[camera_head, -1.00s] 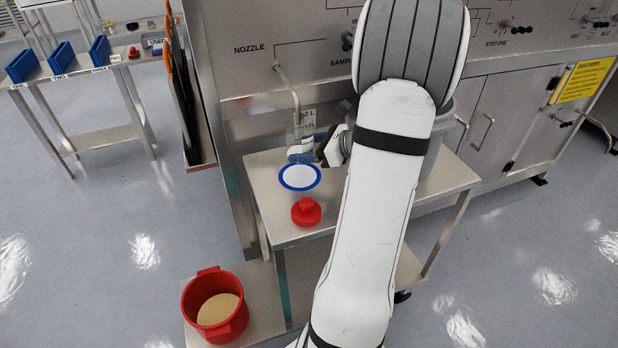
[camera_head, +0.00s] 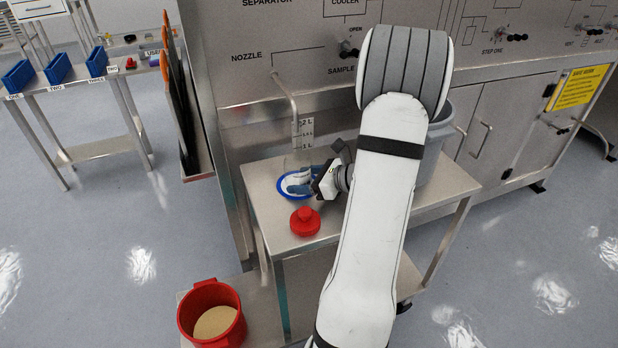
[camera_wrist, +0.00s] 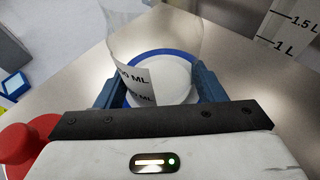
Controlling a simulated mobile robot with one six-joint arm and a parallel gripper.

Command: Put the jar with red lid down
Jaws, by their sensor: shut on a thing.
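The jar (camera_wrist: 135,82) is clear, with black ML marks on a white label, and has no lid on. My gripper (camera_wrist: 155,90) has blue fingers shut on its two sides. In the head view my gripper (camera_head: 303,182) is low over a white disc with a blue rim (camera_head: 285,184) on the steel table. In the wrist view the disc (camera_wrist: 160,58) shows through and behind the jar. I cannot tell whether the jar's base touches it. The red lid (camera_head: 305,221) lies apart on the table, in front of the disc; it also shows in the wrist view (camera_wrist: 18,150).
The steel table (camera_head: 262,190) stands against the panel, with a bent nozzle pipe (camera_head: 290,95) and a litre scale (camera_head: 305,135) behind the jar. A grey bin (camera_head: 437,150) stands right of my arm. A red bucket (camera_head: 212,290) sits lower at left.

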